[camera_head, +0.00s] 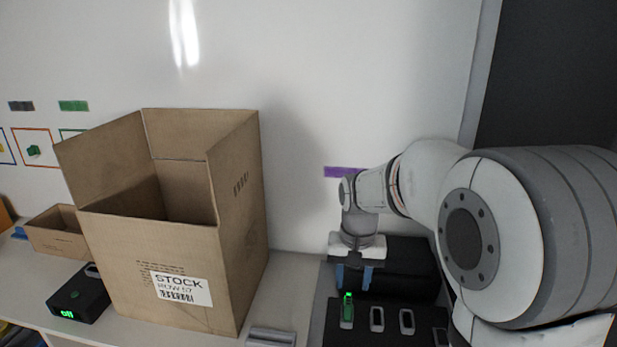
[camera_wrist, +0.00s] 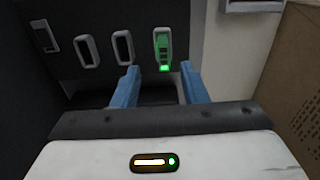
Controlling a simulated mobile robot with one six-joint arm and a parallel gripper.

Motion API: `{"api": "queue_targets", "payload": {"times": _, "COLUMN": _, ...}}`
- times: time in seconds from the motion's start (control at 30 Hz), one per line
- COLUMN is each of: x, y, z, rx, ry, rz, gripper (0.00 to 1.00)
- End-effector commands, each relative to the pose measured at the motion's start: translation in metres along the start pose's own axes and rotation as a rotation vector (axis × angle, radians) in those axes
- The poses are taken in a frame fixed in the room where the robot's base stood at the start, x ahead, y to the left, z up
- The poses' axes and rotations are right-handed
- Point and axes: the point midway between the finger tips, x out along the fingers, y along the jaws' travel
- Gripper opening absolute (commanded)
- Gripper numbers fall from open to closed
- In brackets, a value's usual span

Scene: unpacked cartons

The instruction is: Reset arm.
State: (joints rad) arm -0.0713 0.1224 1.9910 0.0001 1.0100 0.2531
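My arm reaches in from the right in the head view, bent downward. My gripper (camera_head: 355,280) hangs over a black panel (camera_head: 332,325) with several slots. In the wrist view my gripper (camera_wrist: 158,85) shows two blue fingers set apart with nothing between them. A green item with a lit green end (camera_head: 347,311) stands in one slot of the panel, just below the fingers. It also shows in the wrist view (camera_wrist: 163,48), beyond the fingertips. I cannot tell whether the fingers touch it.
A large open carton (camera_head: 160,280) marked STOCK stands left of the panel. A small open box (camera_head: 55,238) and a black device (camera_head: 78,298) with a green display lie further left. A grey metal piece (camera_head: 271,337) lies at the front. A white wall (camera_head: 330,80) rises behind.

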Motion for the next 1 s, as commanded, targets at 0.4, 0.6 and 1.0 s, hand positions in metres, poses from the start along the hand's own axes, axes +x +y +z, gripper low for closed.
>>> {"api": "queue_targets", "payload": {"times": 0.4, "x": -0.041, "y": 0.048, "z": 0.121, "rx": -0.117, "ry": 0.177, "rz": -0.024, "gripper": 0.39}}
{"api": "queue_targets", "payload": {"times": 0.6, "x": -0.037, "y": 0.061, "z": 0.162, "rx": -0.161, "ry": 0.236, "rz": -0.022, "gripper": 0.39}}
{"api": "queue_targets", "payload": {"times": 1.0, "x": -0.033, "y": 0.065, "z": 0.176, "rx": -0.178, "ry": 0.255, "rz": -0.020, "gripper": 0.39}}
